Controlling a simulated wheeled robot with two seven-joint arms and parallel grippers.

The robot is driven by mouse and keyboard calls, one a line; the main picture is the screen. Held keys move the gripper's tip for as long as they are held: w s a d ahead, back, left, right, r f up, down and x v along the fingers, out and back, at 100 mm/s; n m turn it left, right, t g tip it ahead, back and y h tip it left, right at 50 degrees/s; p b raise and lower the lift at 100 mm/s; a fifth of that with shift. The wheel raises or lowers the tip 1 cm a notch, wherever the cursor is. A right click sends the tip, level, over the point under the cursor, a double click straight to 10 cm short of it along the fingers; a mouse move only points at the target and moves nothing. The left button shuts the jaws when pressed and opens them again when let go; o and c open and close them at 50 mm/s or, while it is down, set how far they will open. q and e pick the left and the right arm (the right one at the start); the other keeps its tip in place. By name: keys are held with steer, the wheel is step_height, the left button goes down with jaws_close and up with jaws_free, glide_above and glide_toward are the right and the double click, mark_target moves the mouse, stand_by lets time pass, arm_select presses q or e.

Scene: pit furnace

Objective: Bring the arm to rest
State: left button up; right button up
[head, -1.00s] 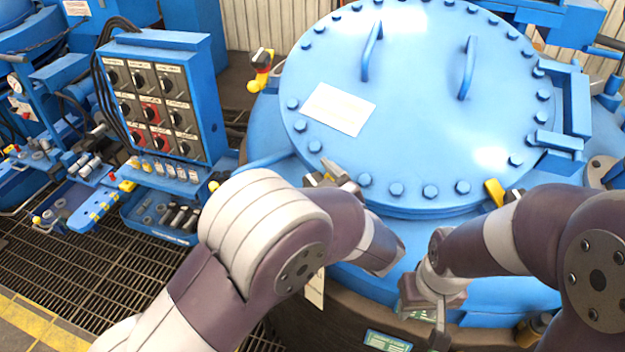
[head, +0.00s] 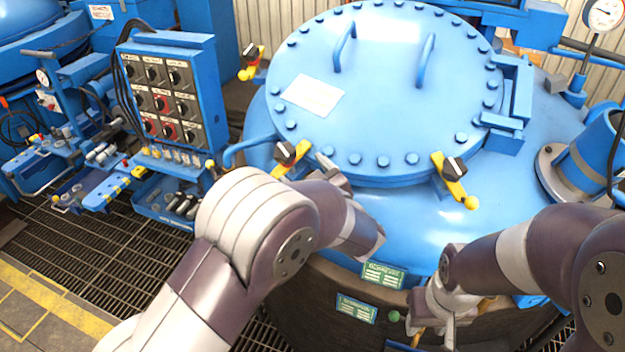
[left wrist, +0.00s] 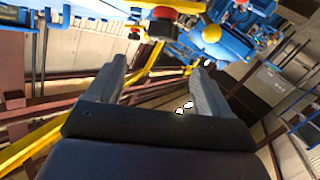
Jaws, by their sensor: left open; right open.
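My left arm comes in from the lower left in the head view. Its gripper (head: 328,166) is partly hidden behind its own wrist, just in front of the furnace lid's near left rim. In the left wrist view the two fingers (left wrist: 161,80) stand wide apart with nothing between them. My right arm comes in from the right. Its gripper (head: 434,334) points down in front of the furnace's near side, open, with no object seen in it. The blue round lid (head: 385,110) lies closed on the furnace, ringed with bolts.
Yellow clamps with black knobs stand at the lid's near left (head: 286,158) and near right (head: 455,182). A blue switch panel (head: 165,95) stands at left, above a tool tray (head: 165,208). A pressure gauge (head: 605,14) and flanged pipe (head: 575,165) are at right.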

arm_select(q)
steer(key=s+d+f+m+g+h, duration=0.3)
steer(key=d+f+m+h, duration=0.1)
steer(key=f+h, duration=0.15)
steer(key=s+d+f+m+g+h, duration=0.3)
steer(key=s+f+m+h, duration=0.15)
steer(key=f, duration=0.25)
steer(key=s+a+f+m+g+y+b, duration=0.1)
steer(key=s+a+g, duration=0.6)
steer(key=s+a, duration=1.1)
steer(key=a+f+y+b, duration=0.1)
steer(key=a+b, duration=0.1)
steer(key=a, duration=0.1)
steer(key=shift+s+b, duration=0.35)
steer(key=shift+b, duration=0.05)
arm_select(e)
step_height(320, 180, down, 4)
steer(key=shift+s+d+r, duration=0.1)
steer(key=shift+d, duration=0.05)
arm_select(q)
steer(key=shift+a+f, duration=0.1)
steer(key=shift+a, duration=0.05)
